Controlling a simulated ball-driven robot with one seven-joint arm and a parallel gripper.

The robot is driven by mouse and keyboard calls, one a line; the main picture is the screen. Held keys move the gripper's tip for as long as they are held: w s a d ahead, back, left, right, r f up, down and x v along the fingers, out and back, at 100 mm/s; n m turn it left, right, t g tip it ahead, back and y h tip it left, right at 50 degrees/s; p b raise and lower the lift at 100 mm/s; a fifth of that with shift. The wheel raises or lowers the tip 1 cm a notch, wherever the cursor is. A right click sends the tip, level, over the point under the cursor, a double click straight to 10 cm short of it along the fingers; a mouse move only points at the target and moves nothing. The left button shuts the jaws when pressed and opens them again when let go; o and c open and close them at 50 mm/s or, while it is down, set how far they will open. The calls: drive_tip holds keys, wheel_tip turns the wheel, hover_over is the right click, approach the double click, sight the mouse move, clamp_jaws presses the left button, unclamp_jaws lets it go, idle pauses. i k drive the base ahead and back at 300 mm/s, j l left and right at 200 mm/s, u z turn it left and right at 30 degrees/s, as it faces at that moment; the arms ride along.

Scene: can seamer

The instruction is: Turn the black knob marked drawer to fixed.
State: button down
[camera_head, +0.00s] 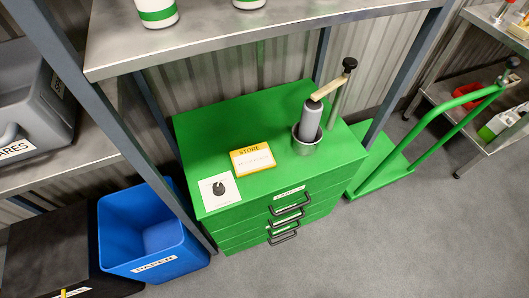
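The black knob (218,187) sits on a white square plate (212,198) at the front left of the top of the green drawer cabinet (200,136). Any lettering around the knob is too small to read, and I cannot tell which setting it points at. The cabinet's stacked drawers (284,210) look shut, with dark bar handles on the front. My gripper is not in view.
A yellow STORE sign (252,158) and a can seamer (311,122) with a lever stand on the cabinet. A metal shelf (200,45) overhangs its back. A blue bin (152,235) stands left, a green trolley (390,165) right. Grey floor (360,250) in front is clear.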

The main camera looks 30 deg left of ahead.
sight(219, 190)
drive_tip(key=k+j, duration=0.15)
drive_tip(key=j, duration=0.2)
drive_tip(key=k+j+u, duration=0.1)
drive_tip(key=j, duration=0.2)
drive_tip(key=k+j, duration=0.15)
drive_tip(key=j, duration=0.2)
drive_tip(key=k+j, duration=0.15)
drive_tip(key=j, duration=0.2)
drive_tip(key=k+j+u, duration=0.1)
drive_tip(key=j, duration=0.25)
drive_tip(key=k+j, duration=0.15)
drive_tip(key=j, duration=0.2)
